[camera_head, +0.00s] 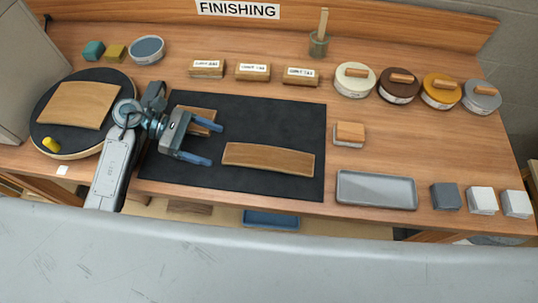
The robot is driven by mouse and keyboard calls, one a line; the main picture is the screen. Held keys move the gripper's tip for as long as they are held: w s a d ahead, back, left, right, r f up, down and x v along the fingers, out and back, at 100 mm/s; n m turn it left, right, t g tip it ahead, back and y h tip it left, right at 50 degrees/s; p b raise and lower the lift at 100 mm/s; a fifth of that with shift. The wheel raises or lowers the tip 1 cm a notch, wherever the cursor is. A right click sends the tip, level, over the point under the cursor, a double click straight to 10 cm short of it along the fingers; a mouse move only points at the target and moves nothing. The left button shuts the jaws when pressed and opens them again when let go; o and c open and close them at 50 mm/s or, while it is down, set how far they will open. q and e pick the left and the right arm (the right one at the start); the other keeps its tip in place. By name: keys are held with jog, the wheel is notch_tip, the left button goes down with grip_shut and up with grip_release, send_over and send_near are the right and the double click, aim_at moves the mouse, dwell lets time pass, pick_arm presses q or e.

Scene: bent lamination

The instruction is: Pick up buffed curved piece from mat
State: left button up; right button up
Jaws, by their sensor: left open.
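The curved wooden piece (268,159) lies on the black mat (255,122), right of the mat's middle, its long side running left to right. My left gripper (217,143) is open above the mat, with its blue fingers pointing right toward the piece's left end. The lower finger is close to that end; I cannot tell whether they touch. Nothing shows between the fingers. A smaller wooden piece (205,114) lies on the mat behind the gripper and is partly hidden by it. My right gripper is not in view.
Another curved wooden panel (78,105) rests on a round black turntable (113,81) at left. Labelled blocks (253,72) and several round tins (355,80) line the back. A grey tray (376,190) and small blocks (445,196) stand at right. A wood-topped block (350,133) sits beside the mat.

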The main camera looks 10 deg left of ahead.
aim_at(237, 153)
pick_arm(q)
jog(key=shift+p+x, duration=0.55)
jog(key=shift+x, duration=3.1)
jog(key=c, duration=1.1)
